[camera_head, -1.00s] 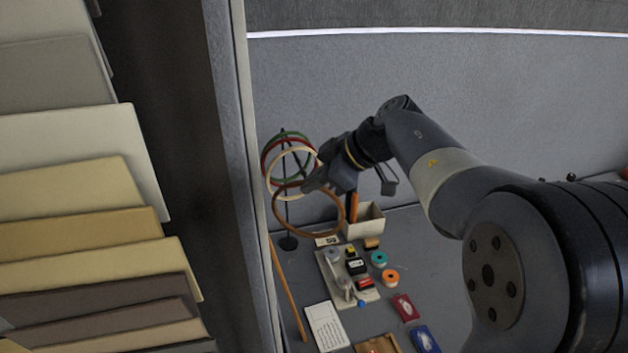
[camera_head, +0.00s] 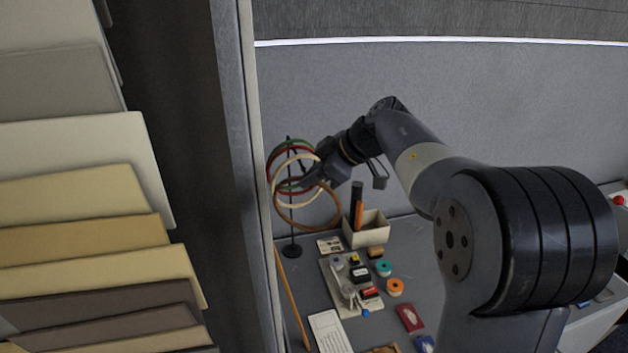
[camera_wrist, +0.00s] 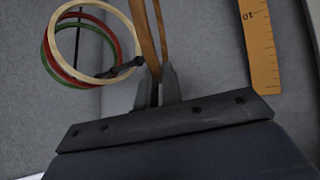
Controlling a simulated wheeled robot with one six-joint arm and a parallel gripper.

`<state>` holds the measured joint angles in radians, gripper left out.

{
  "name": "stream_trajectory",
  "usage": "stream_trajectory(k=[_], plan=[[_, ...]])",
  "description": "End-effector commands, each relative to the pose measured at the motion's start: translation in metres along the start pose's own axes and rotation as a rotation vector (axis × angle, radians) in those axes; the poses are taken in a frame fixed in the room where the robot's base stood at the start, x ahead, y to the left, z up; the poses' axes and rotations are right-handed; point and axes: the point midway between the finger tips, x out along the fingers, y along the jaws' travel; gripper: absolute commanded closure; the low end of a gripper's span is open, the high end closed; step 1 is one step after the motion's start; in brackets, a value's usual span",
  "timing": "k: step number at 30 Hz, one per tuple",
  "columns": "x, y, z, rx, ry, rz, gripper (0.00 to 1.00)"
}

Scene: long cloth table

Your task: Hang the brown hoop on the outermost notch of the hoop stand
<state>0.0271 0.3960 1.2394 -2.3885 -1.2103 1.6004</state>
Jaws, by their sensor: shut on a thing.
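The brown hoop (camera_head: 338,218) is held by my gripper (camera_head: 312,181), which is shut on its upper rim. In the wrist view the brown hoop (camera_wrist: 146,40) stands edge-on between the fingers of my gripper (camera_wrist: 158,82). The hoop stand (camera_head: 291,225) is a thin black post on a round base at the left of the table. A cream hoop (camera_wrist: 48,37), a red hoop and a green hoop hang on its arm. In the head view the brown hoop overlaps the cream hoop (camera_head: 275,171) and the post. The arm's outermost notch is too small to make out.
A white box (camera_head: 367,233) with dark and orange upright items stands right of the stand. A tray of small items (camera_head: 350,300), spools and cards lie nearer. A tall partition (camera_head: 262,200) and a rack of boards close off the left. A ruler (camera_wrist: 259,45) shows in the wrist view.

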Motion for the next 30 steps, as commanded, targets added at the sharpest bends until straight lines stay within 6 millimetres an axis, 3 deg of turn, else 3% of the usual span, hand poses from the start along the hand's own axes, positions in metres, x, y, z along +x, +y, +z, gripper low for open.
stream_trajectory(k=[30], plan=[[0.031,0.046,-0.006,0.0,0.0,0.0,1.0]])
